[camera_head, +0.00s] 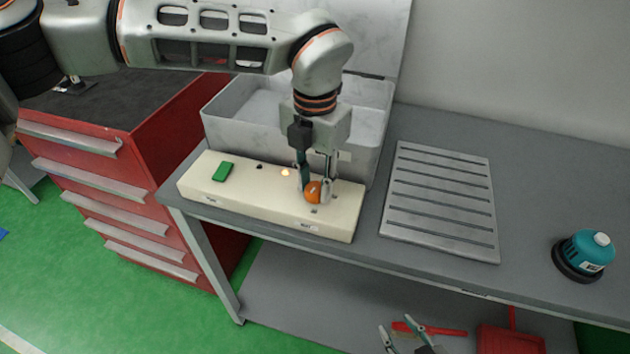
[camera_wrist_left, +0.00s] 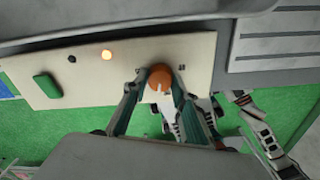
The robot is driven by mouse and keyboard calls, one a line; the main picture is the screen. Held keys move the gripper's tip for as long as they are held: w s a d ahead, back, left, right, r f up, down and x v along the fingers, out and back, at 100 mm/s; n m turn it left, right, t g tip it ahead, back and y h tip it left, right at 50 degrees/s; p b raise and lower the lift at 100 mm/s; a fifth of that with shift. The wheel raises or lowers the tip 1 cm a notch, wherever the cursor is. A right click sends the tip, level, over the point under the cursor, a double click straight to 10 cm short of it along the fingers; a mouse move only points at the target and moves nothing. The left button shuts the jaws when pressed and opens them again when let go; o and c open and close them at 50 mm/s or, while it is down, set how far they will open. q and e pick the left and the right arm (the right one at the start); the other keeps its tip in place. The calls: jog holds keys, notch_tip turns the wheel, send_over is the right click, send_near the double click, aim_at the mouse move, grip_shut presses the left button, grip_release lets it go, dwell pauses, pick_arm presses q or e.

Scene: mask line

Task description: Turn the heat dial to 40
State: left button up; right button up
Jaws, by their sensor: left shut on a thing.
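The heat dial is an orange knob (camera_head: 313,191) on top of a long cream control box (camera_head: 255,205) at the table's front edge. My left gripper (camera_head: 316,190) points down over the box and is shut on the dial, with one finger on each side. The left wrist view also shows the dial (camera_wrist_left: 160,78) between the two fingertips. The dial's scale is too small to read. A lit amber lamp (camera_head: 285,172) and a green button (camera_head: 222,171) are on the same box. My right gripper (camera_head: 405,338) is low at the bottom edge, its fingers apart with nothing between them.
A grey bin (camera_head: 240,118) stands right behind the box. A slotted grey plate (camera_head: 440,200) lies to its right. A teal canister (camera_head: 585,252) stands at the far right. A red drawer cabinet (camera_head: 110,180) is on the left. Red items (camera_head: 510,340) are below the table.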

pick_arm(q)
jog(key=n, duration=0.5)
jog(key=shift+n, duration=0.3)
jog(key=n, duration=0.3)
jog(key=shift+n, duration=0.3)
jog(key=n, duration=0.4)
jog(key=shift+n+b, duration=0.3)
jog(key=shift+b, duration=0.05)
jog(key=n, duration=0.4)
jog(key=shift+w, duration=0.1)
jog(key=n, duration=0.5)
jog(key=shift+r, duration=0.1)
jog(key=o, duration=1.1)
